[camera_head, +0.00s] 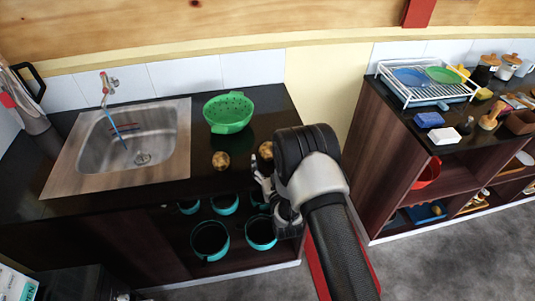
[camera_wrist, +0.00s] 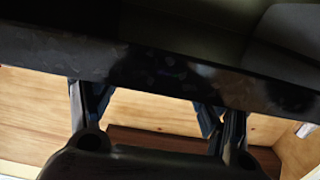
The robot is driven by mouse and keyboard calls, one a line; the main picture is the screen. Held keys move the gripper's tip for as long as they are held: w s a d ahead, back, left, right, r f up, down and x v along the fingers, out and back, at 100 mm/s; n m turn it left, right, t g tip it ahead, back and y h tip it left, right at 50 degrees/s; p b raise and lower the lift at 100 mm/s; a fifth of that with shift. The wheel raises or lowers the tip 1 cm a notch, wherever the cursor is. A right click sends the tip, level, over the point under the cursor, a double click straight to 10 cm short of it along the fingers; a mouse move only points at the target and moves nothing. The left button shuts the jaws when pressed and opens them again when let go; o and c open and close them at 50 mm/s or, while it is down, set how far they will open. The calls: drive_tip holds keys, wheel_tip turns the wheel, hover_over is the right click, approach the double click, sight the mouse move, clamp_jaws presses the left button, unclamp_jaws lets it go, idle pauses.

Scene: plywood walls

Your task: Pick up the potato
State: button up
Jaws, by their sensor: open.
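Two brown potatoes lie on the dark countertop in the head view. One potato (camera_head: 221,160) is in front of the green colander. The other potato (camera_head: 265,150) is further right, close beside my arm, which may hide part of it. My gripper (camera_head: 260,180) is at the counter's front edge, just in front of the right potato and apart from it. In the wrist view my gripper (camera_wrist: 152,98) shows two spread fingers with nothing between them. No potato shows in the wrist view; a dark counter edge (camera_wrist: 160,68) crosses it.
A green colander (camera_head: 229,113) stands behind the potatoes. A metal sink (camera_head: 135,140) is to the left. Several teal pots (camera_head: 210,240) sit on the shelf below the counter. A second counter at right holds a white dish rack (camera_head: 425,85). Bare counter lies around the left potato.

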sight(267, 151)
drive_tip(key=b+x, duration=0.1)
drive_tip(key=x, duration=0.4)
drive_tip(key=shift+w+d, duration=0.15)
drive_tip(key=shift+d, duration=0.05)
drive_tip(key=c, duration=1.1)
drive_tip(key=shift+c, duration=0.2)
drive_tip(key=shift+r, duration=0.15)
